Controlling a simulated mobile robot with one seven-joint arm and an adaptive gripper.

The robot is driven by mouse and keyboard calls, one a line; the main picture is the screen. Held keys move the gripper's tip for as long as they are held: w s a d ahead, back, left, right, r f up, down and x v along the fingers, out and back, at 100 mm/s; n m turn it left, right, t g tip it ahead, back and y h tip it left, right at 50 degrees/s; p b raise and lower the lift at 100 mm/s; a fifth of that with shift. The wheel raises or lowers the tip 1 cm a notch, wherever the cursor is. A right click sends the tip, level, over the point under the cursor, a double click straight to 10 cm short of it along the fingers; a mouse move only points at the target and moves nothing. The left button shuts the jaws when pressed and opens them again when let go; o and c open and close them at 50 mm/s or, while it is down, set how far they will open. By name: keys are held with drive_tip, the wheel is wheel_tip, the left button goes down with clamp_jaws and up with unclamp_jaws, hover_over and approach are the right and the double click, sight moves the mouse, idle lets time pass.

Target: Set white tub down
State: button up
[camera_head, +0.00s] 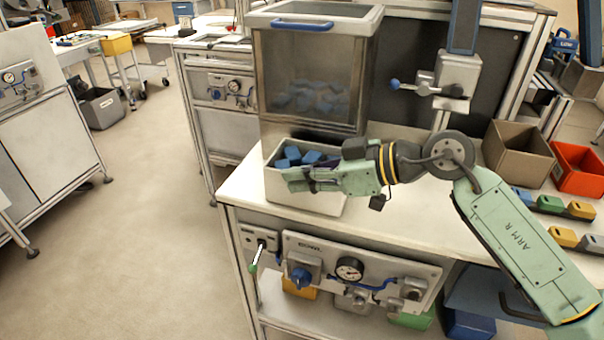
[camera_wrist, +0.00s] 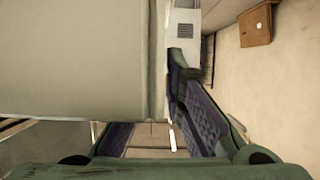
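The white tub (camera_head: 304,200), an off-white box with blue blocks (camera_head: 302,154) inside, is at the left end of the worktable in the head view. Whether its base touches the table is hard to tell. My gripper (camera_head: 300,181) reaches in from the right across the tub's front at rim height. In the wrist view, the tub's pale wall (camera_wrist: 75,60) fills the upper left and hides one fingertip. Its rim strip lies between the fingers of my gripper (camera_wrist: 160,100), which appear closed on it.
The worktable (camera_head: 415,215) has a clear stretch right of the tub. A clear-fronted hopper (camera_head: 310,60) holding blue pieces stands just behind and above the tub. A brown bin (camera_head: 518,152) and an orange bin (camera_head: 580,168) stand at the right. Open floor lies left.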

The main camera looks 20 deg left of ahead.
drive_tip(key=shift+o, duration=1.3)
drive_tip(key=shift+r, duration=0.15)
drive_tip(key=b+v, duration=0.3)
drive_tip(key=v, duration=0.9)
drive_tip(key=shift+w, duration=0.1)
